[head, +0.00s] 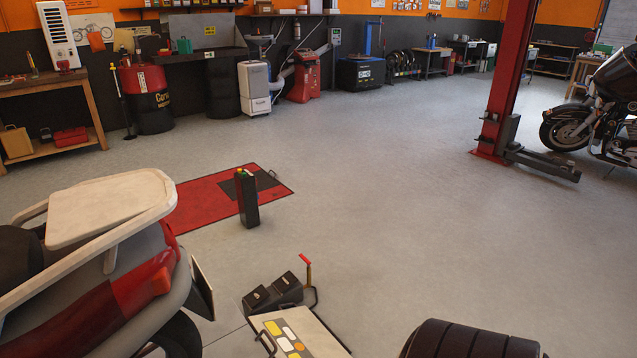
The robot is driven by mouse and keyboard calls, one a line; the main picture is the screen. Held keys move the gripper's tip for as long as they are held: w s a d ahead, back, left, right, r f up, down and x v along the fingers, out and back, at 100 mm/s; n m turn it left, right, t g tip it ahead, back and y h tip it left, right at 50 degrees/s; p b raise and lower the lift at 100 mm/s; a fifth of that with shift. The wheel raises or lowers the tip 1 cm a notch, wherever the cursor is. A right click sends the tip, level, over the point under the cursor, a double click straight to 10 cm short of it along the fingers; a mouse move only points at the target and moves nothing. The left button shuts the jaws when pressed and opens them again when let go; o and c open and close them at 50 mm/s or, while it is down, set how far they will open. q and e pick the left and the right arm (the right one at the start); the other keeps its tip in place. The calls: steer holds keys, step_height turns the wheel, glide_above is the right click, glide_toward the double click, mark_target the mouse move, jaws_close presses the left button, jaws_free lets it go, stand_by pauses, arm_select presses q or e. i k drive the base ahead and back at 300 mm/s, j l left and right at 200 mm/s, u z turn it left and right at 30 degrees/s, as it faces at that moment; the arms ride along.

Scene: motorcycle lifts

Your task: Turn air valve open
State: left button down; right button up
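A small valve with a red lever handle (305,260) tops a thin brass-coloured upright near the bottom middle of the head view. The red handle slants down to the right. The upright rises beside a black two-pedal block (273,294) and a pale panel (318,332) with yellow and white labels. I cannot tell from the handle whether the valve is open or closed. Neither of my grippers is in this view.
A motorcycle's rear (100,265) fills the lower left. A black ribbed tyre-like shape (468,340) is at the bottom edge. A black post (248,200) stands by a red floor plate (205,203). A red lift column (505,80) stands right. The middle floor is clear.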

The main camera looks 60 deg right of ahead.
mark_target(301, 256)
steer(key=l+z, duration=0.1)
steer(key=z, duration=1.65)
steer(key=i+l+z, duration=0.3)
steer(key=l+z, duration=0.15)
steer(key=i+l+z, duration=0.85)
steer(key=i+l, duration=0.1)
steer(key=i, duration=0.45)
steer(key=i+l+u, duration=0.15)
steer(key=i, duration=0.4)
steer(key=i+j+u, duration=0.15)
steer(key=u, duration=0.25)
steer(key=i+u, duration=0.6)
steer(key=u, duration=0.2)
steer(key=i+u, duration=0.25)
steer(key=u, duration=0.15)
